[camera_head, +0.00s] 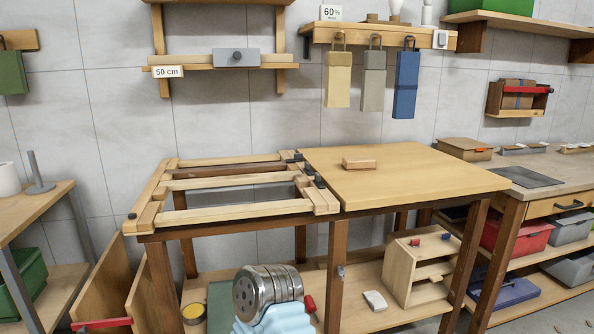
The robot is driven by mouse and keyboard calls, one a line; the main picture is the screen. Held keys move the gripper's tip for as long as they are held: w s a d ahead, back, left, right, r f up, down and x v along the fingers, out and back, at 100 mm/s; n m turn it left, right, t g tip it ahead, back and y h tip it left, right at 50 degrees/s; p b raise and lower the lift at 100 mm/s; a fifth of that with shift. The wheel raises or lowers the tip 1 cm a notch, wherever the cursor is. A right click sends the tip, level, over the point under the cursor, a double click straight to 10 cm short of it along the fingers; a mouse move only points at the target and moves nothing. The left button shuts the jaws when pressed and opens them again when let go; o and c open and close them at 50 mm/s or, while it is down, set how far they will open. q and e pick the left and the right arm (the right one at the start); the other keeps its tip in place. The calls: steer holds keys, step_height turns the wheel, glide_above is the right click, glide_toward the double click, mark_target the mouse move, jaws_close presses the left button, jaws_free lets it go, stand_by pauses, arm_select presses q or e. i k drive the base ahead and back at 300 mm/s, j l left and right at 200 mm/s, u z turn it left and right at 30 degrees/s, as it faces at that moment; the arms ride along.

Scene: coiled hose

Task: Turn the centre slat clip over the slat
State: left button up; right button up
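A wooden slatted frame (150,200) lies on the left part of the bench, with pale slats running left to right between its side rails. Several small dark clips sit along its right rail. The middle one, the centre slat clip (309,169), is by the right end of the centre slat (235,180). It is too small to tell which way it is turned. A darker brown bar (228,171) shows behind that slat. Another dark clip (131,216) is at the front left corner. Neither of my grippers is in view.
A wooden block (359,163) lies on the bare bench top (420,178) to the right of the frame. A shelf (218,63) and hanging cloths (405,84) are on the wall behind. A silver and light-blue part of mine shows at the bottom.

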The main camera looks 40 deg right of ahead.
mark_target(307, 170)
steer(key=z, duration=0.4)
steer(key=l+z, duration=0.15)
steer(key=z, duration=0.7)
steer(key=l+z, duration=0.1)
steer(key=z, duration=0.3)
